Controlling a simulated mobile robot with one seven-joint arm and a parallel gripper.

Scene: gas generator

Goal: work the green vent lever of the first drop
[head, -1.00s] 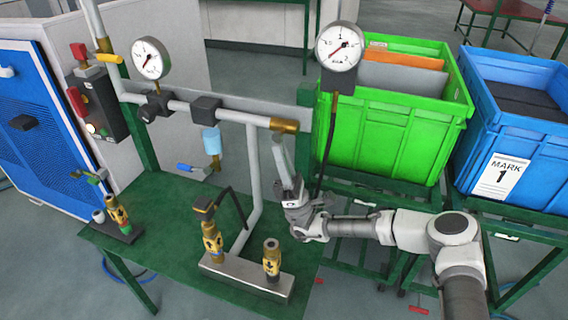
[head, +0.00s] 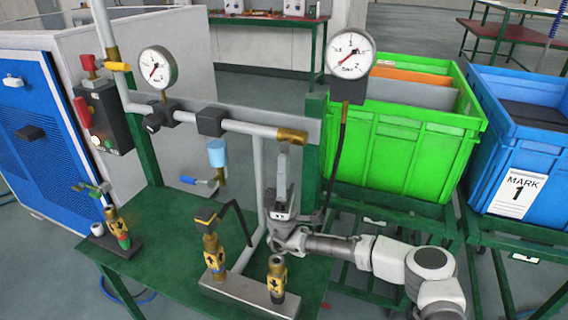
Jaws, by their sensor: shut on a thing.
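A small green lever (head: 90,187) sits on a fitting at the far left, above a brass valve (head: 117,228) on a dark block. My gripper (head: 282,185) is well to the right of both, under the brass end (head: 291,135) of the horizontal pipe. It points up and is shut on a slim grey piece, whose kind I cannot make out. The gripper hides part of the vertical pipe behind it.
A pressure gauge (head: 157,67) stands on the pipe at left, and another gauge (head: 349,53) at right. Two brass valves, the left (head: 214,255) with a black-and-yellow top, stand on a metal block. A green crate (head: 395,150) and a blue crate (head: 545,165) are at right.

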